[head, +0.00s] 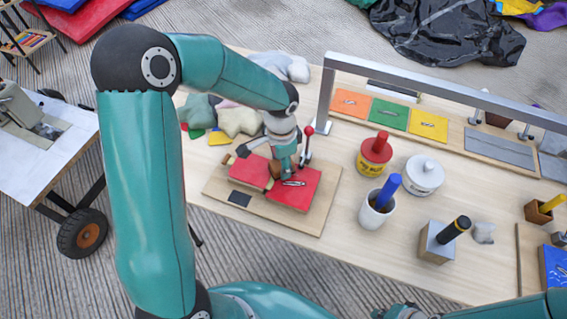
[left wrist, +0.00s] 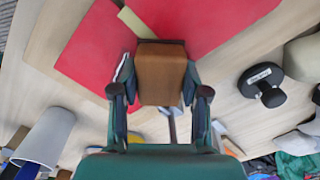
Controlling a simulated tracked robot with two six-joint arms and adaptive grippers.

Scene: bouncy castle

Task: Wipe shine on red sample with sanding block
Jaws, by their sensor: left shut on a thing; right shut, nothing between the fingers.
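The red sample (head: 305,197) lies on a wooden board (head: 226,185) in the head view, as two red pieces with a pale strip between them. It also shows in the left wrist view (left wrist: 92,52). A pale shiny mark (head: 293,183) is on the right piece. My left gripper (head: 284,172) points down over the sample, shut on the brown sanding block (left wrist: 162,75). The block is over or against the red surface near the mark; contact cannot be made out. My right gripper (head: 405,312) shows only partly at the bottom edge, shut and empty.
A red-lidded tin (head: 374,153), a white pot (head: 425,176), a white cup with a blue-handled tool (head: 376,212) and a metal block (head: 436,242) stand right of the board. A grey metal rail (head: 430,80) spans the back. A red-knobbed lever (head: 308,145) stands close behind my left gripper.

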